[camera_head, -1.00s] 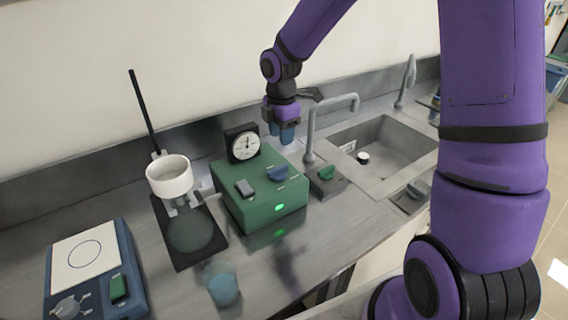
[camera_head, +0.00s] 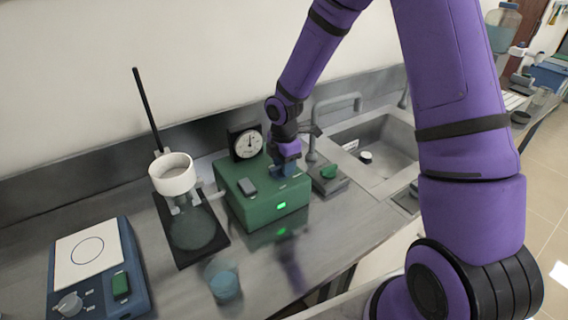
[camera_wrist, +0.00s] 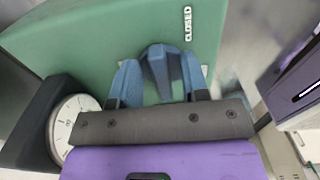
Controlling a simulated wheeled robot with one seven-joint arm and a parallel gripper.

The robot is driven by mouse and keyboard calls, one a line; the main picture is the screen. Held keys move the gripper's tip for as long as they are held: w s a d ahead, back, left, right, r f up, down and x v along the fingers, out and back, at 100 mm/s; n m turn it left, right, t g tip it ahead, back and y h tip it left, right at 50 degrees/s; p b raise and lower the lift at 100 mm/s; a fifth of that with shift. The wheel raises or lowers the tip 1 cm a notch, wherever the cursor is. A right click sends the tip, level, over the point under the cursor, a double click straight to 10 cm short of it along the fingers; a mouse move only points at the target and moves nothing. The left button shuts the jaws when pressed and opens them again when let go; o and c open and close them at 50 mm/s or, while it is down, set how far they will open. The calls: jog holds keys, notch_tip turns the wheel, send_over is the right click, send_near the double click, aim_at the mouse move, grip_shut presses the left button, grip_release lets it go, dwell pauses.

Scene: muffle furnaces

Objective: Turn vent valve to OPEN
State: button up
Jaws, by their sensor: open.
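The vent valve knob (camera_wrist: 157,62) is blue and sits on top of the green box (camera_head: 250,210). In the wrist view it stands between the two blue fingers of my gripper (camera_wrist: 158,80), which is open around it. The green top also shows in the wrist view (camera_wrist: 80,45), with a white CLOSED label (camera_wrist: 188,22) to the knob's upper right. In the head view my gripper (camera_head: 284,170) is down at the box top and hides the knob. I cannot tell whether the fingers touch the knob.
A round dial gauge (camera_head: 247,143) stands at the box's back left, close to my gripper in the wrist view (camera_wrist: 72,118). A beaker (camera_head: 223,282) stands in front.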

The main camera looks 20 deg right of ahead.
grip_shut()
jog(key=shift+m, duration=0.4)
jog(key=m, duration=0.3)
jog(key=shift+s+m, duration=0.2)
jog(key=shift+m, duration=0.2)
jog(key=m, duration=0.4)
jog(key=shift+s+a, duration=0.1)
jog(key=shift+s, duration=0.15)
jog(key=m, duration=0.5)
jog(key=shift+s+a, duration=0.15)
jog(key=m, duration=0.4)
jog(key=shift+s+a, duration=0.1)
jog(key=shift+a, duration=0.1)
jog(key=shift+m, duration=0.3)
